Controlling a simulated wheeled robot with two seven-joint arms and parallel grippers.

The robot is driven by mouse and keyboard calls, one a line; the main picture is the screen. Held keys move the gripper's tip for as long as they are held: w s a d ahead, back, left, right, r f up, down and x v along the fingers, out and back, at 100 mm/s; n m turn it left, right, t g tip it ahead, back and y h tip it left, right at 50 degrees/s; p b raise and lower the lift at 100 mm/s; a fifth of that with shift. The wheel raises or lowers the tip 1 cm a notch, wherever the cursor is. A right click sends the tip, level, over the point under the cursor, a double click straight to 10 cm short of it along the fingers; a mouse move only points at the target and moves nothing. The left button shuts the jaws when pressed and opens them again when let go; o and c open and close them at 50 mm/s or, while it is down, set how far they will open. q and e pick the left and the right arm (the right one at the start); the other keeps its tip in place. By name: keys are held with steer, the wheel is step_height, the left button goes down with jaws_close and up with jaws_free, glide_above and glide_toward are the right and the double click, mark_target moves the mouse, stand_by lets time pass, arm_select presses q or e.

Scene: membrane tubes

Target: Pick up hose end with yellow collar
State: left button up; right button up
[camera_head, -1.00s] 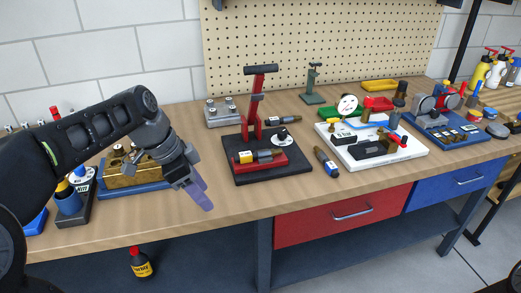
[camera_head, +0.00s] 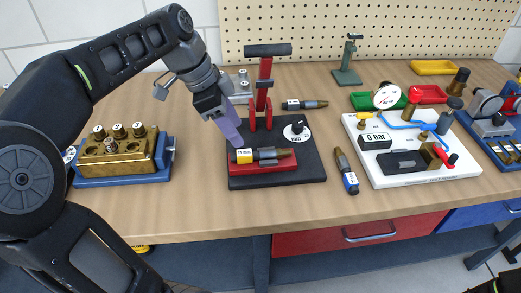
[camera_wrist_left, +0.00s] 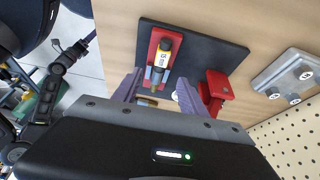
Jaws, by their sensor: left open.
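A hose end with a yellow collar (camera_head: 244,156) lies along the red block (camera_head: 264,167) on the black base of the red press. In the left wrist view the yellow collar (camera_wrist_left: 166,46) is at the far end of the piece, with its darker end towards me. My left gripper (camera_head: 238,141) is open and empty, its purple fingers pointing down just above and behind the red block. In the left wrist view its fingertips (camera_wrist_left: 156,84) stand on either side of the hose end's near part, and I cannot tell if they touch it.
The red press column and its black handle (camera_head: 267,50) stand right behind the gripper. A blue-collared hose end (camera_head: 347,172) lies to the right and another hose end (camera_head: 304,104) behind. A brass block (camera_head: 118,155) is at left, a white gauge board (camera_head: 425,173) at right.

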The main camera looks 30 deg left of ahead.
mark_target(251, 152)
arm_select(q)
steer(key=shift+x, duration=1.4)
steer(key=x, duration=0.5)
steer(key=shift+c, duration=0.3)
jaws_close()
